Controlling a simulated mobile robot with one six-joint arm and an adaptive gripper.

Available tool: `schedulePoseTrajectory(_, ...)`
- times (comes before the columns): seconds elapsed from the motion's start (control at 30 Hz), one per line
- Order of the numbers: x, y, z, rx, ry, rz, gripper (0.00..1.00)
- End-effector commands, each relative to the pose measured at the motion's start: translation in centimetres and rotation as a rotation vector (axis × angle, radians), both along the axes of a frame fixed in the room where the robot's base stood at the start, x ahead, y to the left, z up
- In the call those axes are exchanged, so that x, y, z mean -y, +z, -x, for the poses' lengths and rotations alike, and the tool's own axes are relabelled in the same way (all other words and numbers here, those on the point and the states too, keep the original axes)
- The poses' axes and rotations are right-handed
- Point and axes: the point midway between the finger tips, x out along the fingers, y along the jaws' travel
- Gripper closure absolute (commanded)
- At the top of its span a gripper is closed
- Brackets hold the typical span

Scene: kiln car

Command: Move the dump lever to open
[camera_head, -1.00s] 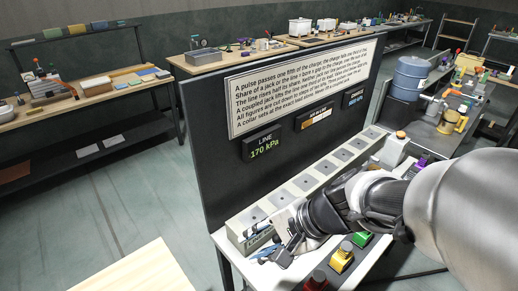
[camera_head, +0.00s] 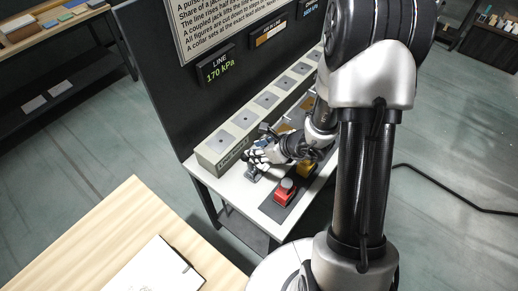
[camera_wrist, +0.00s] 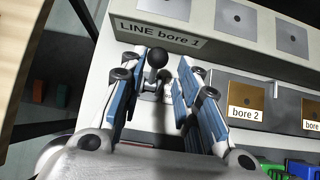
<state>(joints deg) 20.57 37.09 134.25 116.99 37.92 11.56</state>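A small lever with a black ball knob (camera_wrist: 157,57) and a grey stem stands on the white bench top, in front of the grey block marked "LINE bore 1". I take it for the dump lever; no label on it is readable. My gripper (camera_wrist: 158,82) is open in the wrist view, with one blue-padded finger on each side of the lever. The knob shows between the fingertips, with gaps on both sides. In the head view my gripper (camera_head: 258,156) is low at the near left end of the bench, and the lever is mostly hidden there.
The grey block (camera_head: 240,133) with several square plates runs along the dark panel. A display (camera_head: 217,68) reads LINE 170 kPa. A wooden table (camera_head: 130,215) is at the lower left.

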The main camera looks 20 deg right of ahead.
Motion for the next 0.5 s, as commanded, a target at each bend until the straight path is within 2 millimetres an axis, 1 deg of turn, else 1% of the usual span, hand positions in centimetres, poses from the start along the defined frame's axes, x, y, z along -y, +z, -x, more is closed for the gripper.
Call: schedulePoseTrajectory(0.5, -1.5, -3.0, -2.1, 0.000, 0.004, 0.000, 0.70)
